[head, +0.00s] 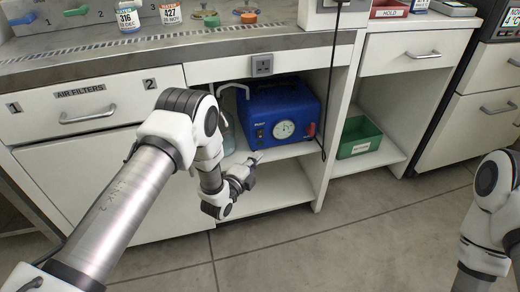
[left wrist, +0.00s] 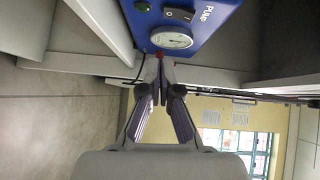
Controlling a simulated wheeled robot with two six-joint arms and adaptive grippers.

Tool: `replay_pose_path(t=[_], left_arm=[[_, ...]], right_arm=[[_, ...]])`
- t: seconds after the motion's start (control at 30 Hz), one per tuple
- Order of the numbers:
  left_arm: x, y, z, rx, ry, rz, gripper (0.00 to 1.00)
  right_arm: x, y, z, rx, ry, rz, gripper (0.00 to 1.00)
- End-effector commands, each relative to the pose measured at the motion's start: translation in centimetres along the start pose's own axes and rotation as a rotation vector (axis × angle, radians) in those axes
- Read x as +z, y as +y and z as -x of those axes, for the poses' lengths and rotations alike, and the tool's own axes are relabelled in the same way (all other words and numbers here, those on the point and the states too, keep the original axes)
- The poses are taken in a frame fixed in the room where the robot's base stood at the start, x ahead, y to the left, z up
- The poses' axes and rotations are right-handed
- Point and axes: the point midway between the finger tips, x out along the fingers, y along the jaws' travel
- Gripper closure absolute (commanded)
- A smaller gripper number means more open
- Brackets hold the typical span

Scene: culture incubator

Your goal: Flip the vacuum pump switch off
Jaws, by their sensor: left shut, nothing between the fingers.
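The blue vacuum pump (head: 285,103) sits on a shelf in the open cabinet bay, with a round white gauge (head: 284,129) on its front. In the left wrist view the pump (left wrist: 205,38) is at the top, with a black rocker switch (left wrist: 180,14) marked O and I near the gauge (left wrist: 171,39). I cannot tell which way the rocker is tilted. My left gripper (head: 257,157) is shut and empty, low in front of the pump. In the left wrist view its fingertips (left wrist: 160,57) point toward the gauge. My right gripper is out of view; only its arm shows.
A green bin (head: 359,138) stands on the shelf to the right. A glass bottle (head: 227,132) stands left of the pump. A dark cable (head: 329,85) hangs past the bay's right side. Bench drawers (head: 95,105) flank the bay. The floor (head: 330,235) in front is clear.

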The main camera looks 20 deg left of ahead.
Motion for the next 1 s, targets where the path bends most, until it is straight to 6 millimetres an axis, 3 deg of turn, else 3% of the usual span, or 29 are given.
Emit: replay_pose_path(t=[0.1,0.3,0.93,1.0], left_arm=[[0.0,0.2,2.7,0.005,0.000,0.002,1.00],[0.0,0.7,5.6,0.002,0.001,0.001,1.00],[-0.3,0.3,5.9,-0.003,0.007,0.000,1.00],[-0.8,1.5,7.8,0.076,-0.006,0.013,1.00]], right_arm=[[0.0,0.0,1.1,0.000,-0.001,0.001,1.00],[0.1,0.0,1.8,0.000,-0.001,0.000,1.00],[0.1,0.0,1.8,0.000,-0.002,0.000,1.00],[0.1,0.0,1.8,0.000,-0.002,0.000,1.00]])
